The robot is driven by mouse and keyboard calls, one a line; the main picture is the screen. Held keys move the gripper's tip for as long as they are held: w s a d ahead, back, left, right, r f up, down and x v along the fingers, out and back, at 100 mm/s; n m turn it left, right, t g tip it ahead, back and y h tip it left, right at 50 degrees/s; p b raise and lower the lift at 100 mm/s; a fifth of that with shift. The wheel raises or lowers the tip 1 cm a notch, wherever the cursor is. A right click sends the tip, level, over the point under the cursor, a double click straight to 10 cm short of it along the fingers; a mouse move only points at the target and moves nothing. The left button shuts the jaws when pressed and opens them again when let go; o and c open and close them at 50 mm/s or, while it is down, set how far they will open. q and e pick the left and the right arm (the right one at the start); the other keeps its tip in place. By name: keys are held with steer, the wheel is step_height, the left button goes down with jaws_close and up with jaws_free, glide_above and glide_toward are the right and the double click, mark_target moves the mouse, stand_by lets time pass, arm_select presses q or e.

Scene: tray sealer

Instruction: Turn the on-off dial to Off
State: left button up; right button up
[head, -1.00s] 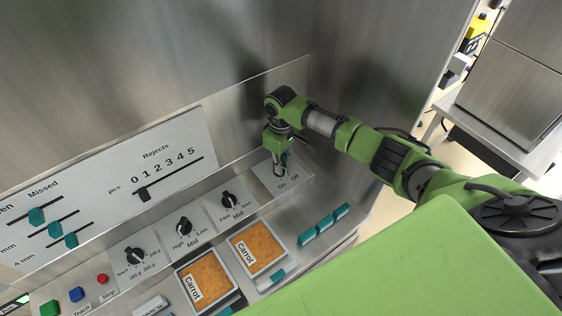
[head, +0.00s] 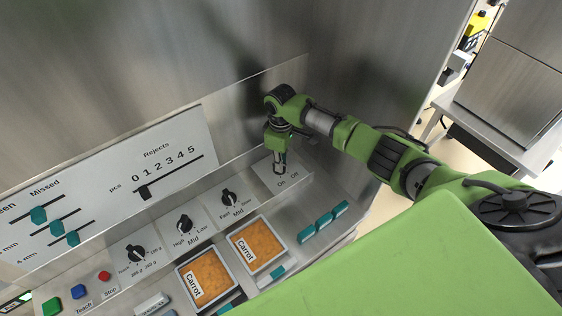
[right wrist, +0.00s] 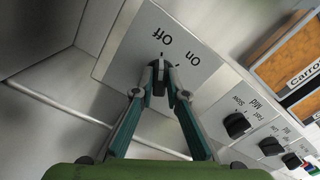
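The on-off dial (right wrist: 158,86) is a small black knob on a grey panel (right wrist: 118,62) marked On and Off. In the right wrist view its end lies roughly toward the Off mark, though the fingers cover much of it. My right gripper (head: 279,171) points down at this panel in the head view, where it hides the dial. In the right wrist view its two teal-padded fingers (right wrist: 159,76) come together on either side of the dial and appear shut on it. My left gripper is not in view.
Left of the panel are a Fast/Slow dial (head: 229,197), a High/Low dial (head: 185,223) and a weight dial (head: 135,253). Carrot trays (head: 281,236) and teal blocks (head: 323,221) lie in front. A steel wall stands behind.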

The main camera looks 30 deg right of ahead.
steer(key=shift+o, duration=1.3)
step_height(320, 180, up, 12)
